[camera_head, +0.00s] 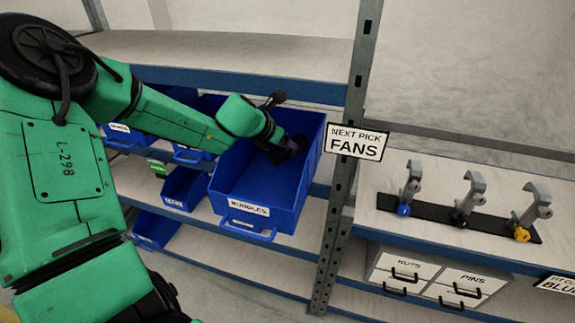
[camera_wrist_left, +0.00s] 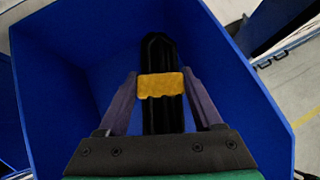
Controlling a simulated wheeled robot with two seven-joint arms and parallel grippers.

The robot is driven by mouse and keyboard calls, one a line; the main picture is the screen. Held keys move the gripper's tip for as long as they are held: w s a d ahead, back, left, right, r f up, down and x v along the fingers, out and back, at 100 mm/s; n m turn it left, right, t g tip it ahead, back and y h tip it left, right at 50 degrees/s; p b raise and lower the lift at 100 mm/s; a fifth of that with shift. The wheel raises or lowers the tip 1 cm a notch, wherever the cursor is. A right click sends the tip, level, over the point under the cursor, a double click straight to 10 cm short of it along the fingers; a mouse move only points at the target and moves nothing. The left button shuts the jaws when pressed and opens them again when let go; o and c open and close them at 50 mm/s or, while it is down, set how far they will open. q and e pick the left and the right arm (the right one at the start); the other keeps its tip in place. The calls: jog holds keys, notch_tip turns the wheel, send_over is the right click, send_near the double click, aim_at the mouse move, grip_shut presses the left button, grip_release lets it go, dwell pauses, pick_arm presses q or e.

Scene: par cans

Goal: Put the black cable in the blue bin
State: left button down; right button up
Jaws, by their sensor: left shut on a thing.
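A large blue bin (camera_head: 247,207) with a white label stands on the shelf in the head view. Its blue walls (camera_wrist_left: 60,100) surround my gripper in the left wrist view. My left gripper (camera_head: 290,150) reaches down into the bin, near its back right part. In the left wrist view the left gripper (camera_wrist_left: 160,88) is shut on the black cable (camera_wrist_left: 160,52), a folded bundle with a yellow band around its middle. The cable is inside the bin's walls. I cannot tell whether it touches the floor. My right gripper is in neither view.
Smaller blue bins (camera_head: 185,188) stand left of the large bin. A metal post (camera_head: 348,150) with a "NEXT PICK FANS" sign (camera_head: 356,142) is just to its right. Clamps (camera_head: 467,200) on a black strip and labelled drawers (camera_head: 430,278) are further right.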

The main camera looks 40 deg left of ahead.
pick_arm(q)
notch_tip(320, 180, down, 8)
jog(key=shift+w+r+b, duration=0.1)
jog(key=shift+b, duration=0.25)
jog(key=shift+w+a, duration=0.15)
jog(key=shift+c, duration=0.2)
grip_release()
